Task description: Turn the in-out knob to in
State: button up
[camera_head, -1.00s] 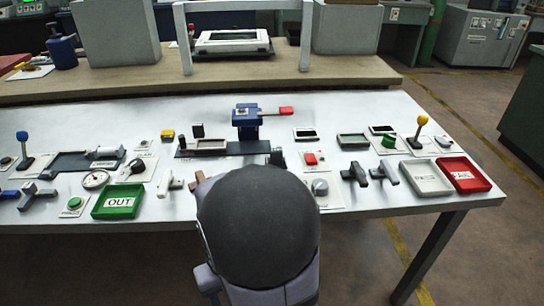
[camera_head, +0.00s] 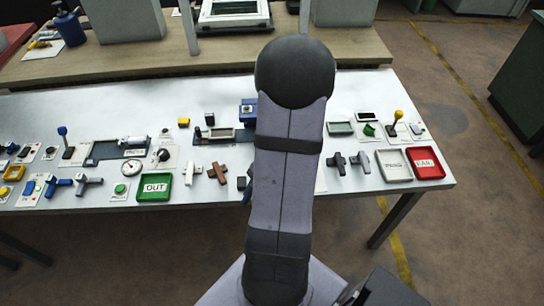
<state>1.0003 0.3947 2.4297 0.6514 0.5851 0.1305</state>
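A panel with a black round knob (camera_head: 163,155) stands on the white table, left of the middle. Its lettering is too small to read, so I cannot tell whether it is the in-out knob or which way it is set. My arm stands upright across the middle of the view and hides part of the table behind it. My gripper cannot be made out; the arm covers the place where it may be.
A green tray marked OUT (camera_head: 154,187) lies at the front. White valve (camera_head: 192,173) and brown valve (camera_head: 217,173) handles stand right of it. A white tray (camera_head: 393,166) and a red tray (camera_head: 426,163) lie at the right. A yellow-topped lever (camera_head: 398,117) stands behind them.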

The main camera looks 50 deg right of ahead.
jog(key=w+d+m+h, duration=0.2)
jog(key=d+m, duration=0.5)
jog(key=m, duration=0.3)
jog(key=w+d+m+t+h, duration=0.1)
jog(key=w+d+m+h, duration=0.1)
jog(key=d+m, duration=0.5)
jog(key=m+h+b, duration=0.1)
jog(key=m, duration=0.3)
jog(key=shift+w+t+h, duration=0.3)
jog(key=shift+b+x, duration=1.9)
jog(key=shift+x, duration=1.7)
jog(key=shift+r, duration=0.1)
jog(key=c, duration=1.1)
